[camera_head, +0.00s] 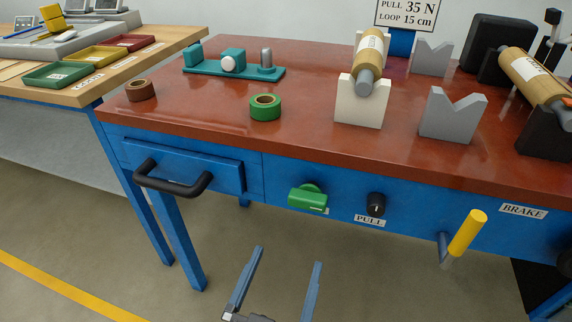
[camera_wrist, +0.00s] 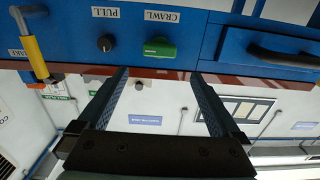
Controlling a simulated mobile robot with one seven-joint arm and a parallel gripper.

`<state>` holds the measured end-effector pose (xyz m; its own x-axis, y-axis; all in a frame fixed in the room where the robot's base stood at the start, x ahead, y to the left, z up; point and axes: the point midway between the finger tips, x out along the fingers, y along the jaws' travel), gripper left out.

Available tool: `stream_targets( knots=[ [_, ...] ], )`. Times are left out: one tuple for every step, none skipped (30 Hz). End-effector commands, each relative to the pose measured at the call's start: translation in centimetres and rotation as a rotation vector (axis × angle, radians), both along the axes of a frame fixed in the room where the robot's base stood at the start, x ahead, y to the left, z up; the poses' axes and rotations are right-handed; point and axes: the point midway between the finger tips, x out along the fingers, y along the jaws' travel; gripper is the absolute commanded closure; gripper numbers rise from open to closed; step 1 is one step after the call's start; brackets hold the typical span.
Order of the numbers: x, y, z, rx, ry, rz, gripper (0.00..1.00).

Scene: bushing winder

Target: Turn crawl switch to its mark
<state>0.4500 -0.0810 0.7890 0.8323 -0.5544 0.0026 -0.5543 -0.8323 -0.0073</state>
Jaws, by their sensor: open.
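The crawl switch is a green knob with a thick bar handle (camera_head: 308,198) on the blue front panel of the bench. Its bar lies roughly level, and it also shows in the wrist view (camera_wrist: 160,49). In that upside-down view a white CRAWL label (camera_wrist: 161,16) is beside it; in the head view the bar mostly hides this label. I cannot make out a mark. My gripper (camera_head: 288,256) is open and empty, below and in front of the switch, apart from it. In the wrist view the switch lies beyond and between the fingertips (camera_wrist: 160,74).
A black PULL knob (camera_head: 376,204) is close right of the switch. A yellow brake lever (camera_head: 467,232) sticks out farther right. A black drawer handle (camera_head: 172,180) juts out at left. The red bench top (camera_head: 220,110) overhangs the panel. The floor space before the panel is clear.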

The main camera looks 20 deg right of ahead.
Motion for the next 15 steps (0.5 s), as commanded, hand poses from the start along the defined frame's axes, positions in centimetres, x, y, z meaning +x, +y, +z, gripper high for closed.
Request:
stream_targets(
  knots=[
    [-0.3, 0.0, 0.3, -0.003, 0.007, -0.003, 0.0],
    [-0.3, 0.0, 0.3, -0.005, 0.008, -0.005, 0.0],
    [-0.3, -0.1, 0.2, -0.006, 0.009, -0.006, 0.0],
    [-0.2, -0.2, 0.1, -0.006, 0.009, -0.007, 0.0],
    [-0.1, -0.3, 0.1, -0.007, 0.008, -0.008, 0.0],
    [0.2, -0.5, 0.1, -0.007, 0.007, -0.009, 0.0],
    [0.5, -0.7, 0.1, -0.006, 0.007, -0.009, 0.0],
    [0.9, -1.0, 0.1, -0.006, 0.007, -0.009, 0.0],
    [1.4, -1.4, 0.2, -0.006, 0.005, -0.01, 0.0],
    [1.9, -1.7, 0.2, -0.005, 0.005, -0.01, 0.0],
    [2.4, -2.0, 0.2, -0.007, 0.006, -0.011, 0.0],
    [3.1, -2.5, 0.3, -0.006, 0.005, -0.009, 0.0],
    [3.7, -2.9, 0.3, -0.005, 0.005, -0.01, 0.0],
    [4.2, -3.3, 0.3, -0.006, 0.004, -0.011, 0.0],
    [5.0, -3.7, 0.3, -0.006, 0.005, -0.009, 0.0]
  ],
)
